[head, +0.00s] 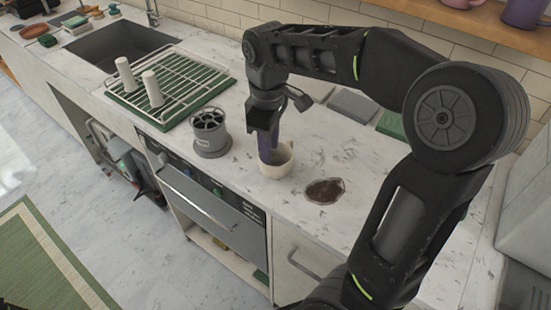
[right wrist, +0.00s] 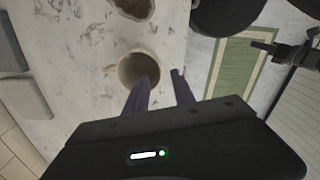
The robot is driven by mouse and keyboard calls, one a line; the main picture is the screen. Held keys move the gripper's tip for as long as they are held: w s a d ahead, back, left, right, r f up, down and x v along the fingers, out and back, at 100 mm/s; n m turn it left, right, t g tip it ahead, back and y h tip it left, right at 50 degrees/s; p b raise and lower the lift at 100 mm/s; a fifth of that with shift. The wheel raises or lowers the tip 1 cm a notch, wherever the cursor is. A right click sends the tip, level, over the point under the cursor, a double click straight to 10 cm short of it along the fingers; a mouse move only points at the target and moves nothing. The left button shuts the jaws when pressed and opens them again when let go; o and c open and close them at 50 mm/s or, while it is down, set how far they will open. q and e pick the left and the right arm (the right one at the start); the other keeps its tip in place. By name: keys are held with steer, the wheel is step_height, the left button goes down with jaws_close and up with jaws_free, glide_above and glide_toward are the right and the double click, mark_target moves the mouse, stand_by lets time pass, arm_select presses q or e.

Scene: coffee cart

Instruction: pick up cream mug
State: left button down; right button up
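The cream mug (head: 281,169) stands upright on the marble counter near its front edge. My right gripper (head: 268,155) points down at it from above. In the right wrist view the mug (right wrist: 125,70) shows its open mouth. My right gripper's two purple fingers (right wrist: 163,82) are apart there: one overlaps the mug's mouth, the other is beside its outer wall. Whether a finger touches the wall cannot be told. A dark part that looks like my left gripper (right wrist: 285,47) shows at the right of the wrist view, far from the mug; its finger state is unclear.
A brown spill (head: 325,191) lies right of the mug. A grey cylindrical holder (head: 211,142) stands to its left, with a wire rack on a green mat (head: 122,98) beyond. Grey flat pads (head: 352,105) lie behind. A sink (head: 120,50) is at the far left.

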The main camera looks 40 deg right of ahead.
mark_target(270, 167)
steer(key=shift+w+f, duration=0.1)
steer(key=shift+f, duration=1.25)
steer(key=shift+d+f+p, duration=0.15)
steer(key=shift+f+p, duration=0.6)
steer(key=shift+f, duration=1.9)
jaws_close()
